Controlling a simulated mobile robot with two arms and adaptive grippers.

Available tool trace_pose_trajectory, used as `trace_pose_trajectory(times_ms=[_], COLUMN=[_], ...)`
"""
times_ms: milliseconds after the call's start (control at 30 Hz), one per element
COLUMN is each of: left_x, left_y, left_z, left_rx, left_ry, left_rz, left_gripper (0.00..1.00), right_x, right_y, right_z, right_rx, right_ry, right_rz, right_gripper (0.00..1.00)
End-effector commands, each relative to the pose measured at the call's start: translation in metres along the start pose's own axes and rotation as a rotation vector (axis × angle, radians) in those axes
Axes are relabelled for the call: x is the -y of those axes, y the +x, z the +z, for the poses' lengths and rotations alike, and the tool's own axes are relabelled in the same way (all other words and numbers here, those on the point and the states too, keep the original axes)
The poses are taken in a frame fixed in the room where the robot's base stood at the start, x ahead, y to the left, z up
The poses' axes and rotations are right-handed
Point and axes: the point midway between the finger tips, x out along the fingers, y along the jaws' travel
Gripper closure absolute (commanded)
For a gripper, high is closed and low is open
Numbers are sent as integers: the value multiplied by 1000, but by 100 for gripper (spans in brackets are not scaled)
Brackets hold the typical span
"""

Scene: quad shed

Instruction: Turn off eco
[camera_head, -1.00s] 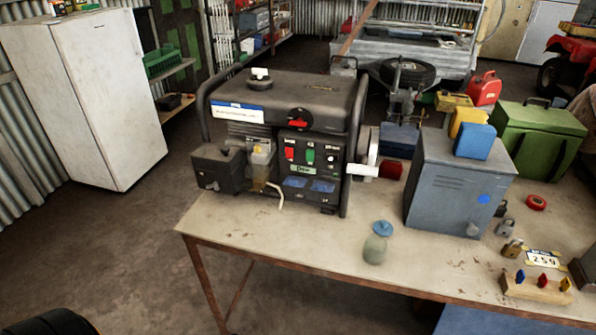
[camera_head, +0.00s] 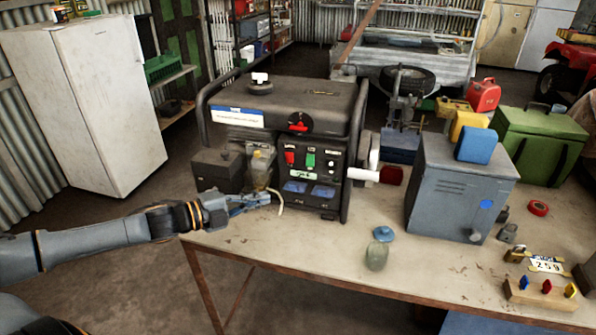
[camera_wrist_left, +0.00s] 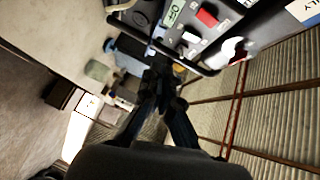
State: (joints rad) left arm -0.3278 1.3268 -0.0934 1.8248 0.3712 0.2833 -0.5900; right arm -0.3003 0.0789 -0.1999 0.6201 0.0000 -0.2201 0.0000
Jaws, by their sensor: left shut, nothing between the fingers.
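A black generator (camera_head: 325,100) stands on the workbench. Its front panel (camera_head: 325,170) carries a red switch (camera_head: 290,157), a green switch (camera_head: 310,160) and a dark knob, with a pale label below them. A red-handled dial (camera_head: 298,124) sits above the panel. The lettering is too small to tell which control is eco. My left gripper (camera_head: 264,199) is shut and empty, low in front of the generator's left half, near a pale hose. In the left wrist view the fingers (camera_wrist_left: 160,80) point toward the bench and the panel's red switch (camera_wrist_left: 207,17) shows above them.
A glass jar (camera_head: 376,256) with a blue lid beside it stands at the bench's front. A grey metal box (camera_head: 450,200) is right of the generator, with padlocks and a pegged wooden block (camera_head: 540,294) beyond. The bench front between generator and edge is mostly clear.

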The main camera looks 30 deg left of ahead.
Motion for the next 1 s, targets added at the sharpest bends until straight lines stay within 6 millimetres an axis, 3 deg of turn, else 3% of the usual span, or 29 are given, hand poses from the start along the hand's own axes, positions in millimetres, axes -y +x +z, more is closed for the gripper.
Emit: trace_pose_trajectory(times_ms=[100, 200, 667, 1000], left_x=[22, 31, 32, 33], left_y=[-2, -3, -2, 16], left_z=[3, 3, 2, 2], left_rx=[-46, -64, -67, -67], left_ry=[68, 91, 93, 95], left_rz=[-27, -40, -43, -46], left_gripper=[100, 100, 100, 100], right_x=[0, 0, 0, 0], right_y=[0, 0, 1, 10], right_z=[0, 0, 0, 1], right_rx=[0, 0, 0, 0], right_ry=[0, 0, 0, 0], right_rz=[0, 0, 0, 1], right_gripper=[60, 60, 60, 60])
